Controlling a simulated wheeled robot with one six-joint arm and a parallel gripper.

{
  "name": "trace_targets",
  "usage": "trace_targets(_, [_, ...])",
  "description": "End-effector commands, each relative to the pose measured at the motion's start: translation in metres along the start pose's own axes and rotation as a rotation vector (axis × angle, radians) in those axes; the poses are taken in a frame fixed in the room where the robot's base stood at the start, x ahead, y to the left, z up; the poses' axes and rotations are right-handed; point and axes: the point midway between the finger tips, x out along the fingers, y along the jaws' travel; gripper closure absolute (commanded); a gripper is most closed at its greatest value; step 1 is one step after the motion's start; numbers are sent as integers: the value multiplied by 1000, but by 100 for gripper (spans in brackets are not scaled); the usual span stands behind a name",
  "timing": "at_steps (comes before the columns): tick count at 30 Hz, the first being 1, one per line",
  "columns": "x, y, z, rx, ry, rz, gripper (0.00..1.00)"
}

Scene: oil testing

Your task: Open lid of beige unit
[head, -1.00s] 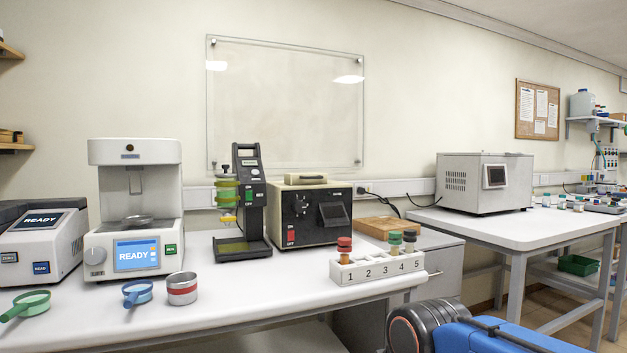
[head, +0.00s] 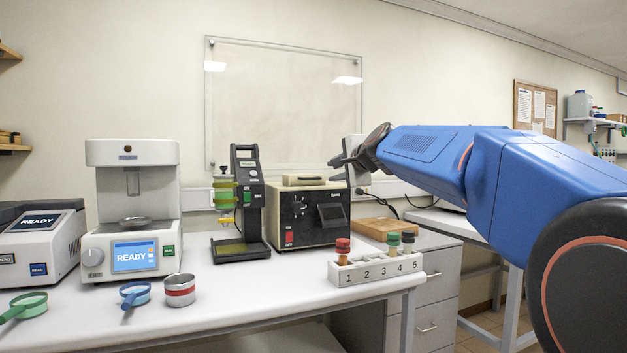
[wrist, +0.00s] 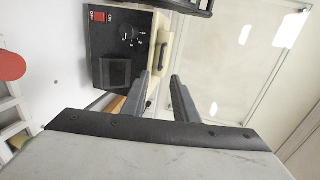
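The beige unit (head: 312,215) stands on the near bench, with a black front panel, red switch, dial and dark window. Its beige lid (head: 304,181) lies flat and closed on top. In the wrist view the unit (wrist: 118,48) appears turned sideways, with its beige top (wrist: 162,28) and a dark handle-like strip facing my fingers. My gripper (head: 341,163) is at the upper right of the unit in the head view, apart from the lid. In the wrist view my gripper (wrist: 162,80) is open and empty, its two fingers spread.
A numbered white rack (head: 376,268) with several capped tubes stands in front of the unit. A black stand with a green cylinder (head: 239,200) is close at its left. A wooden board (head: 385,228) lies to its right. A clear wall panel (head: 285,105) is behind.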

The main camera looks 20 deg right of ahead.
Motion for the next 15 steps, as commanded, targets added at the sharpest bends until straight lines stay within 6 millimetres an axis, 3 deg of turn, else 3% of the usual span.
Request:
trace_targets(7, [20,-3,-2,13,2,-5,73])
trace_targets(15, [65,-2,-2,11,1,-4,73])
